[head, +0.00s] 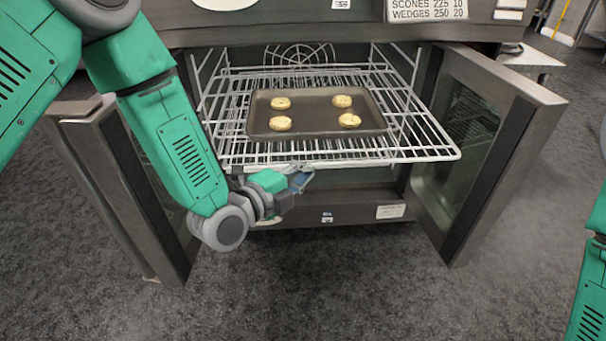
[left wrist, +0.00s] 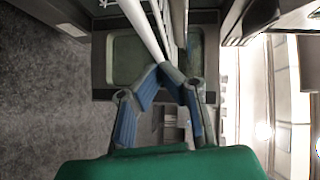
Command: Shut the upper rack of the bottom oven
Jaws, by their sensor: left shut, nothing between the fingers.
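The upper rack (head: 440,153) of the bottom oven (head: 340,212) is a white wire shelf, pulled out past the oven's front. A dark baking tray (head: 315,116) with several pale round scones (head: 342,101) sits on it. My left gripper (head: 303,178) is just below the rack's front edge, left of its middle. In the left wrist view, the blue fingers (left wrist: 163,68) meet at the tips with nothing between them. The rack's white rail (left wrist: 143,28) runs right by the tips; I cannot tell whether they touch. My right gripper is out of view.
The left oven door (head: 120,190) and right oven door (head: 480,150) both stand wide open, flanking the rack. My left arm reaches over the left door's inner side. The grey carpet floor (head: 330,290) in front is clear. A control panel with labels is above.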

